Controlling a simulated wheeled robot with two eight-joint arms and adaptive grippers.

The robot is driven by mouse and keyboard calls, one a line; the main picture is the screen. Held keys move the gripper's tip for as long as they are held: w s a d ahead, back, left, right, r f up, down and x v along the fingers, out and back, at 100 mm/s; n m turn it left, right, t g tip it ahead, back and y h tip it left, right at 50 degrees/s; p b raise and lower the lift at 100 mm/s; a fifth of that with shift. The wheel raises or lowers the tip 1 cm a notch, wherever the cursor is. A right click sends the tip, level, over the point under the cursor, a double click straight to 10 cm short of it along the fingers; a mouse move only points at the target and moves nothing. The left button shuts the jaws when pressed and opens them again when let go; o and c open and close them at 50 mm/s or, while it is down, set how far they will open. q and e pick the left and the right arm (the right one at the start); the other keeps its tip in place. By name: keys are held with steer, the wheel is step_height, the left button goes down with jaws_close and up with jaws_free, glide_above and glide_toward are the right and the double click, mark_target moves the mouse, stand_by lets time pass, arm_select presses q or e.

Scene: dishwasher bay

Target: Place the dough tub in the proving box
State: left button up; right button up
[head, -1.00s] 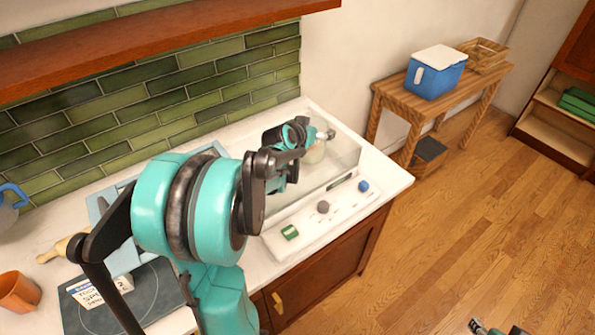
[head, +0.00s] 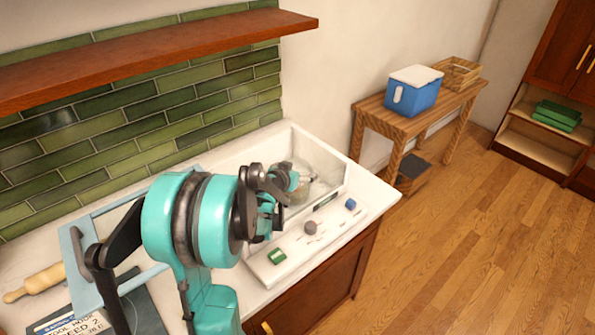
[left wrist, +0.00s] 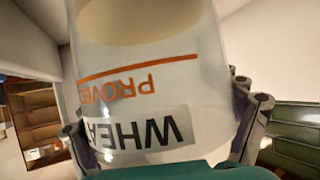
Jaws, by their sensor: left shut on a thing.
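The dough tub (left wrist: 150,75) is clear, with pale dough inside, an orange line, orange lettering and a black-on-white label partly readable as "WHEA"; the lettering looks upside down in the left wrist view. My left gripper (left wrist: 165,120) is shut on it, one finger on each side. I cannot tell whether the tub touches the box floor. My right gripper is out of view.
A control panel with a green switch (head: 277,257), a grey knob (head: 311,227) and a blue knob (head: 350,204) fronts the box. A pale blue frame (head: 77,255) and rolling pin (head: 35,283) lie left. A blue cooler (head: 413,95) stands on a wooden bench (head: 385,115).

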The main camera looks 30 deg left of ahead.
arm_select(q)
steer(key=o, duration=1.6)
steer(key=shift+o, duration=0.2)
steer(key=shift+s+r+p, duration=0.2)
steer(key=shift+r+p, duration=0.05)
steer(key=shift+p, duration=0.05)
steer(key=p+v, duration=0.2)
steer(key=v, duration=0.5)
